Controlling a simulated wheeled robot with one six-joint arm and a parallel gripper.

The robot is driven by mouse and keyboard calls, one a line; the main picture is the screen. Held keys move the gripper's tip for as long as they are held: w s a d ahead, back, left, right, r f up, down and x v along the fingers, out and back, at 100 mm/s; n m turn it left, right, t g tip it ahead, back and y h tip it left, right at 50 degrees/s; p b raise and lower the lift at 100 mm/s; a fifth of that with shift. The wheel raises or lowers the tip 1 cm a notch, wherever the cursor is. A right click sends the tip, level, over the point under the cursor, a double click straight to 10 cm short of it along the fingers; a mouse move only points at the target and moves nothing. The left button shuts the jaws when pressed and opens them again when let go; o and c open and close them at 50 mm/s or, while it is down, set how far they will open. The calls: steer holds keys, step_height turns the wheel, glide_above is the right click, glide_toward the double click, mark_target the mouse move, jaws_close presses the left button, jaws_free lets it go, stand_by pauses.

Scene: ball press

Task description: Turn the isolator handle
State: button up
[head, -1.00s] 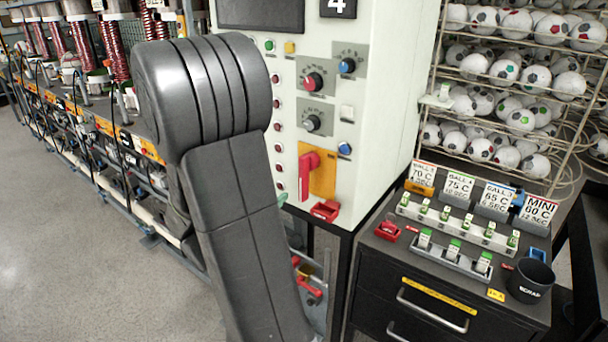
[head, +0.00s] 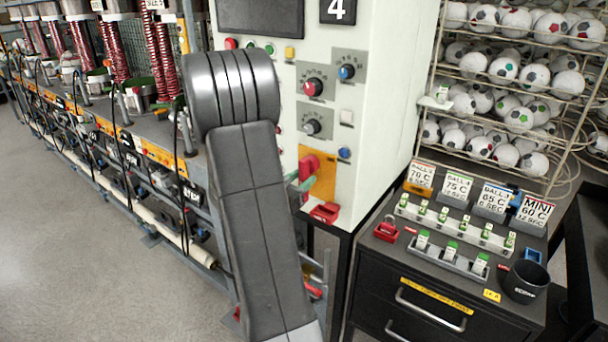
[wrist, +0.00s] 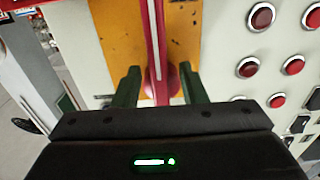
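The red isolator handle (head: 309,164) is on a yellow-orange plate (head: 325,182) low on the front of the pale control cabinet. In the wrist view the handle (wrist: 157,45) runs upright in front of the plate (wrist: 112,35), with a pale stripe along it. My gripper (wrist: 160,88) has two green fingers, one on each side of the handle. Gaps show between the fingers and the handle, so the gripper is open around it. In the head view a green fingertip (head: 302,184) shows beside the handle; my arm hides the rest of the gripper.
Knobs and red push buttons sit on the cabinet face around the plate. A red block (head: 325,212) juts out below it. A black drawer unit (head: 415,300) with a red padlock (head: 387,230) and a dark cup (head: 526,281) stands right. A machine row is on the left.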

steer(key=shift+x, duration=0.85)
steer(key=shift+c, duration=0.5)
jaws_close()
steer(key=shift+d, duration=0.1)
